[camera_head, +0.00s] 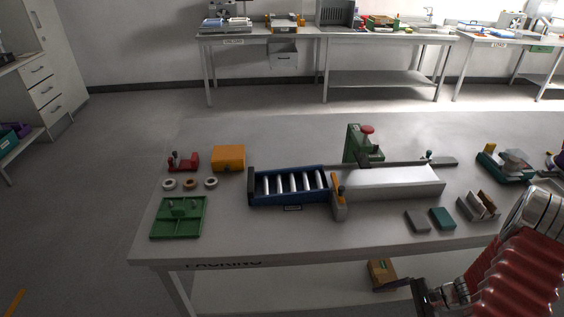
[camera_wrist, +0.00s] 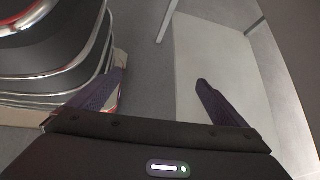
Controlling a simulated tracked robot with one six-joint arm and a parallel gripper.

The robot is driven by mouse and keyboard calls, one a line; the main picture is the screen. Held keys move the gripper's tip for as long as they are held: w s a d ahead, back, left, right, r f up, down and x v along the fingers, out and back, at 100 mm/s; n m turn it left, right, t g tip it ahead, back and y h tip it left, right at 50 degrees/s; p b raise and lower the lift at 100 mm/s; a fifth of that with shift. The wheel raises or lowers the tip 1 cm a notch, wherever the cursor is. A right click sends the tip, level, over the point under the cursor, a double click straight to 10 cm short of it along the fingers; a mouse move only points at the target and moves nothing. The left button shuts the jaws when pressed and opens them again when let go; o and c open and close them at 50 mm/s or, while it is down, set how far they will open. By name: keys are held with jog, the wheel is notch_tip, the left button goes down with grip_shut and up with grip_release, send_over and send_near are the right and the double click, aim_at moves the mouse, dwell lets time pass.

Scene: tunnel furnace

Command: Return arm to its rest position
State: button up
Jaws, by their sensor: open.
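My gripper (camera_wrist: 160,88) is open in the wrist view, its two dark fingers spread wide with nothing between them. Grey floor and a pale flat surface show beyond the fingers. In the head view my red, ribbed arm is at the lower right, in front of the table's near edge. A dark part of my gripper (camera_head: 424,296) shows low beside the table's lower shelf, partly cut off by the frame edge.
The grey table (camera_head: 310,243) carries a blue roller tray (camera_head: 262,190), a white tunnel furnace (camera_head: 394,183), a green tray (camera_head: 164,230), an orange box (camera_head: 228,158) and a green press (camera_head: 353,143). A brown box (camera_head: 381,273) sits on the lower shelf. Open floor lies left.

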jog(key=s+a+r+n+t+h, duration=0.1)
jog(key=a+r+n, duration=0.5)
jog(key=r, duration=0.8)
jog(key=s+a+r+n+t+h, duration=0.1)
jog(key=s+a+r+n+h, duration=0.3)
jog(key=r, duration=1)
jog(key=s+a+r+n+t+h, duration=0.1)
jog(key=s+a+r+n+h, duration=0.2)
jog(key=a+r+n, duration=0.4)
notch_tip(320, 180, up, 8)
jog(key=shift+s+a+f+n+t+h, duration=0.2)
jog(key=shift+a+n+t+h, duration=0.15)
jog(key=shift+a+h, duration=0.45)
jog(key=shift+d, duration=0.1)
